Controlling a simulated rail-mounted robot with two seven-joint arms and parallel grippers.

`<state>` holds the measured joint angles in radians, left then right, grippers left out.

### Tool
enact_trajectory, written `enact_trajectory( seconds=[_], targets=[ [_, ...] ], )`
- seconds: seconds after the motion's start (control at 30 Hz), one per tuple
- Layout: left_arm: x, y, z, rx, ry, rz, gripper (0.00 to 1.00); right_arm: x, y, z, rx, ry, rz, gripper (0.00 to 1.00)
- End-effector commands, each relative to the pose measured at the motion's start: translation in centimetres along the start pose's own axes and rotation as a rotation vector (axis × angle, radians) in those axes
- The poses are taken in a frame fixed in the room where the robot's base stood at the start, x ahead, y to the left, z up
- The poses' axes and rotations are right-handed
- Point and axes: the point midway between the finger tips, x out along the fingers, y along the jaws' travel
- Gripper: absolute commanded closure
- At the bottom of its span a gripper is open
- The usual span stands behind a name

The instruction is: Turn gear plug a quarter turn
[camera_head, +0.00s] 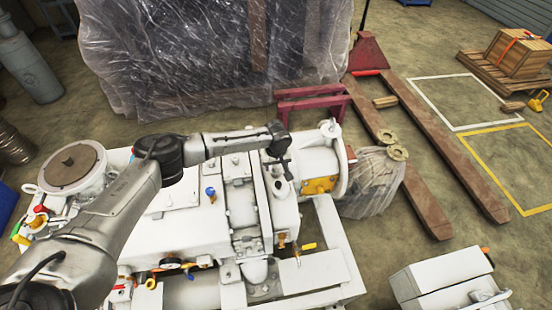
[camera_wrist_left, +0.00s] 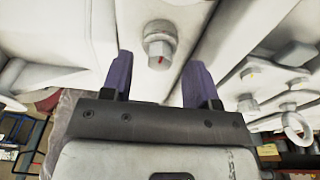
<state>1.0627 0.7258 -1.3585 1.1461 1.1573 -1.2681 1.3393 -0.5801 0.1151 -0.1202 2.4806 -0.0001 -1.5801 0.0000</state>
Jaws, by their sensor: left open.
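The gear plug (camera_wrist_left: 160,46) is a pale hexagonal bolt head with a small red mark on its face, set in the white machine casing. It shows in the left wrist view at top centre. My left gripper (camera_wrist_left: 159,63) is open, with one purple finger to each side of the plug in that view. Gaps show between the plug and both fingers, and nothing is held. In the head view my left gripper (camera_head: 283,163) points down over the right part of the white machine (camera_head: 190,225). The plug cannot be made out there. My right gripper is in neither view.
A plastic-wrapped block (camera_head: 210,50) stands behind the machine. A red pallet jack (camera_head: 430,150) lies to the right, and a white box (camera_head: 445,275) is at lower right. An eye bolt (camera_wrist_left: 296,128) and other bolts show right of the gripper in the wrist view.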

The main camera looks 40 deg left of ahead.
Motion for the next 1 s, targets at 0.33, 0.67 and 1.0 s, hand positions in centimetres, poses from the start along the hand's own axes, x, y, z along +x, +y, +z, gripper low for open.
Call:
enact_trajectory(
  seconds=[0.33, 0.67, 1.0],
  targets=[
    [1.9, 0.0, 0.0, 0.000, 0.000, -0.001, 0.45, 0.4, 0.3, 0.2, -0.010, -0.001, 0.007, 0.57],
    [1.9, 0.0, 0.0, 0.000, 0.000, 0.000, 0.50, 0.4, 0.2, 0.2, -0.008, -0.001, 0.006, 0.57],
    [1.9, 0.0, 0.0, 0.000, 0.000, 0.000, 0.83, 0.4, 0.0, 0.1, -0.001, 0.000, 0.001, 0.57]
  ],
)
